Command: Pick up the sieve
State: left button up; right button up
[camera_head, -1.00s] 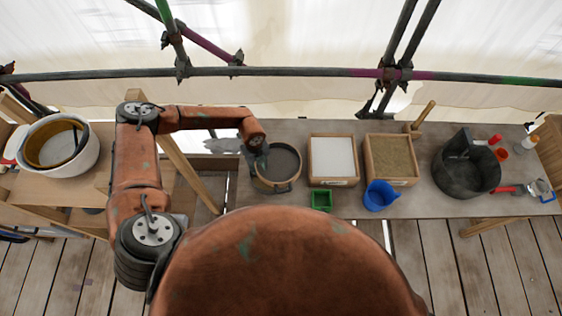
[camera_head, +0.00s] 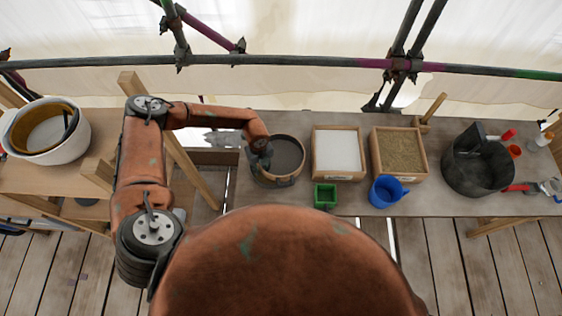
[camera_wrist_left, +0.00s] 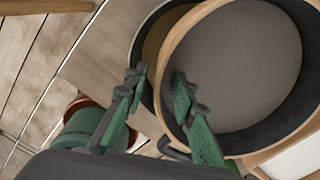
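The sieve (camera_head: 288,153) is round, with a light wooden rim and a grey inside, on the bench left of the square trays. In the left wrist view the sieve (camera_wrist_left: 240,62) fills the upper right, its wooden rim curving close to the fingers; a dark, tan-lined round edge shows beside and below it. My left gripper (camera_head: 262,160) is at the sieve's left side. In the left wrist view its green fingers (camera_wrist_left: 158,86) are apart, with the near rim between or just beyond the tips; contact cannot be told. My right gripper is not in view.
A white bucket (camera_head: 76,150) stands far left. A wooden post (camera_head: 190,172) rises left of the sieve.

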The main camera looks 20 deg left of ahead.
pick_arm(q)
jog(key=shift+r, duration=0.1)
jog(key=shift+c, duration=0.4)
grip_shut()
